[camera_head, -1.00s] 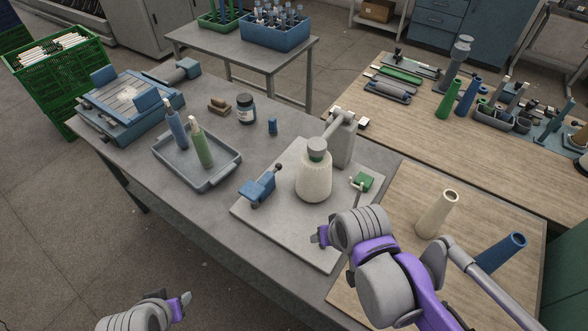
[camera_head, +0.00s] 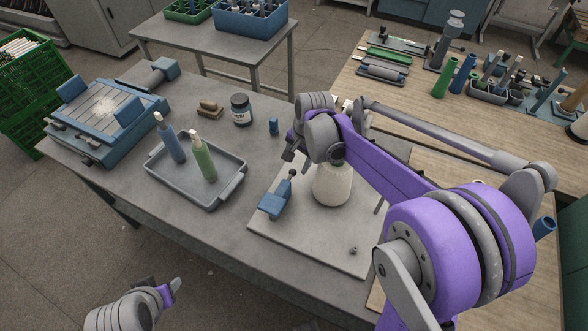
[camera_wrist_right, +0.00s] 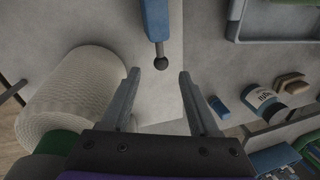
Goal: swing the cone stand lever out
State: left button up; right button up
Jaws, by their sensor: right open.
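A pale plate (camera_head: 310,245) on the grey table carries the cone stand; its post and arm are mostly hidden behind my right arm. A white yarn cone (camera_head: 332,187) stands on the plate; it also shows at the left in the right wrist view (camera_wrist_right: 75,95). A blue block with a short dark ball-ended lever (camera_head: 291,175) sits left of the cone. In the right wrist view the dark ball (camera_wrist_right: 162,63) lies between and slightly beyond my open right fingertips (camera_wrist_right: 158,75), apart from both. My left gripper (camera_head: 172,290) is low at the left, away from the stand.
A grey tray (camera_head: 190,188) holds a blue and a green bobbin. A dark jar (camera_head: 241,110) and a small blue piece (camera_head: 273,127) stand behind the plate. A blue fixture (camera_head: 105,115) occupies the table's left. The table front left of the plate is clear.

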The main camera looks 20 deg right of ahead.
aim_at(293, 170)
jog(key=f, duration=0.3)
jog(key=w+f, duration=0.1)
jog(key=f, duration=0.1)
jog(key=shift+a, duration=0.3)
jog(key=shift+r, duration=0.1)
grip_shut()
dwell(1.0)
